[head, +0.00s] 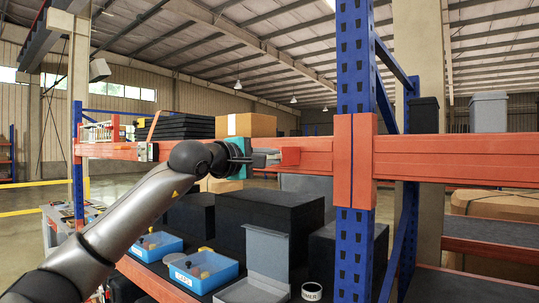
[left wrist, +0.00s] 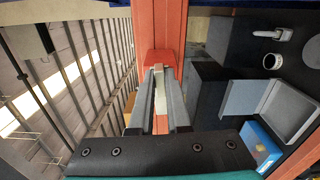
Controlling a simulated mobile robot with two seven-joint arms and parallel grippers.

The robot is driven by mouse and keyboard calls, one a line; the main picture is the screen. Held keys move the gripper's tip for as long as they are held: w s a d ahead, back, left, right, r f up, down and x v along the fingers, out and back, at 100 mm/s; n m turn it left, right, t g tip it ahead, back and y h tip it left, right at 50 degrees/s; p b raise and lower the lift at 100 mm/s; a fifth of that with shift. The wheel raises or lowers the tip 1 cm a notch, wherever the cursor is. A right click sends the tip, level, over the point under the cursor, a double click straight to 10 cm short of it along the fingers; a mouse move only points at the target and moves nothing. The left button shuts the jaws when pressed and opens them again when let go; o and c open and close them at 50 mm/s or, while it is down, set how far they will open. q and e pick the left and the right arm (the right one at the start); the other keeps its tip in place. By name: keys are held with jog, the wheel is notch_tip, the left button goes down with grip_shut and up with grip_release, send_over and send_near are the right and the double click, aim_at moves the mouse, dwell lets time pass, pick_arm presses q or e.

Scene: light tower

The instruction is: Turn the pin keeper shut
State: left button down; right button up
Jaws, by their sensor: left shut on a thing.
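My left gripper (head: 268,156) reaches in from the left to the orange beam, level with its front face. In the left wrist view, its two grey fingers (left wrist: 161,98) are closed on a narrow pale tab (left wrist: 160,93). The tab appears to be part of the pin keeper, whose red block (head: 290,156) sits on the beam just beyond the fingertips. The red block also shows in the left wrist view (left wrist: 159,58). The fingers partly hide the tab, and I cannot tell how far the keeper is turned. My right gripper is in neither view.
The orange beam (head: 330,144) meets a blue upright (head: 354,250) to the right. Below are black boxes (head: 270,215), blue bins (head: 203,270), an open grey box (head: 267,255) and a tape roll (head: 312,291). Cardboard boxes (head: 252,124) stand behind the beam.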

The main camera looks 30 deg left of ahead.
pick_arm(q)
jog(key=shift+m, duration=0.6)
jog(key=c, duration=0.9)
grip_release()
jog(key=shift+s+a+b, duration=0.2)
jog(key=shift+s+b, duration=0.85)
jog(key=shift+s, duration=1.5)
jog(key=shift+s+a+b, duration=0.2)
jog(key=shift+s+b, duration=0.85)
jog(key=shift+s, duration=1.45)
jog(key=shift+s+a+b, duration=0.2)
jog(key=shift+s+b, duration=0.85)
jog(key=shift+s, duration=1.5)
